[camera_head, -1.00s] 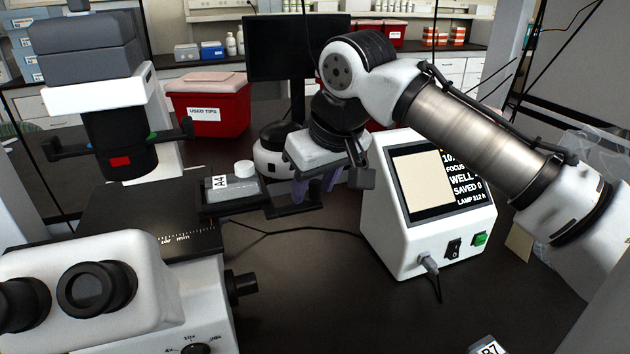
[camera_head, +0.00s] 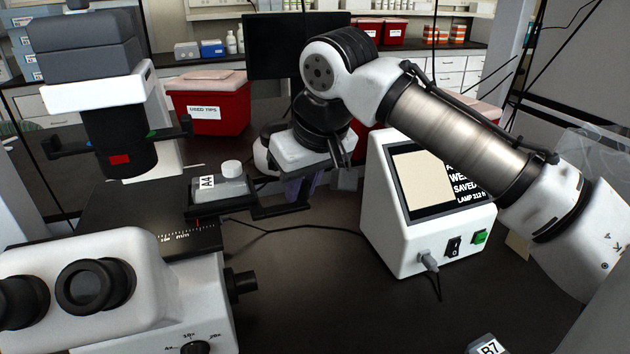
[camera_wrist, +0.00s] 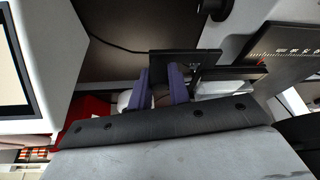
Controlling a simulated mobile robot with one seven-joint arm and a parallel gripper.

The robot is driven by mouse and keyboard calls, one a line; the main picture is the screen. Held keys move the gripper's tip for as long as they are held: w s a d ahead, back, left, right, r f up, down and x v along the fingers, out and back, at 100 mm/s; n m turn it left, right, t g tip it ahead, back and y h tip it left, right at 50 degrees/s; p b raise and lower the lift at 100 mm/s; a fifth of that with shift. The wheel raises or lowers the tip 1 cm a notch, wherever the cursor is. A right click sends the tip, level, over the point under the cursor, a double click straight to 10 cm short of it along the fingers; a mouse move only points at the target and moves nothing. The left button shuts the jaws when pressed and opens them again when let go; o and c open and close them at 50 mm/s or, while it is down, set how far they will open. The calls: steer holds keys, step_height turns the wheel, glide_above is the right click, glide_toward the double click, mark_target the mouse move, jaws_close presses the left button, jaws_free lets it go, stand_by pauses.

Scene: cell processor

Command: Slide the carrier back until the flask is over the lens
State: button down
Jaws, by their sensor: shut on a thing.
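The flask (camera_head: 234,188), clear with a white cap and an A4 label, lies on the dark carrier (camera_head: 268,211) at the right edge of the microscope's black stage (camera_head: 125,212). The flask is to the right of the dark condenser (camera_head: 118,140) that hangs above the stage. The lens is not visible. My gripper (camera_head: 300,190) is at the right end of the carrier, its purple fingers partly hidden behind the carrier. In the wrist view my gripper (camera_wrist: 162,84) is shut on the carrier's black end piece (camera_wrist: 186,63). The flask is mostly hidden there.
A white control box (camera_head: 415,245) with a screen stands close right of my gripper. The microscope eyepieces (camera_head: 85,287) are at the front left. A red used-tips bin (camera_head: 208,110) and a dark monitor (camera_head: 285,45) stand behind. A cable lies on the open dark bench.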

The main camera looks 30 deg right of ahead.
mark_target(220, 201)
steer(key=w+a, duration=0.1)
steer(key=a, duration=0.3)
steer(key=w+a, duration=0.1)
steer(key=a, duration=0.3)
steer(key=w+a, duration=0.1)
steer(key=a, duration=0.3)
steer(key=c, duration=1.3)
jaws_free()
steer(key=shift+r, duration=0.1)
steer(key=b+v, duration=0.1)
steer(key=v, duration=1.2)
steer(key=shift+s+d+r, duration=0.1)
steer(key=shift+s+r, duration=0.05)
steer(key=shift+r, duration=0.05)
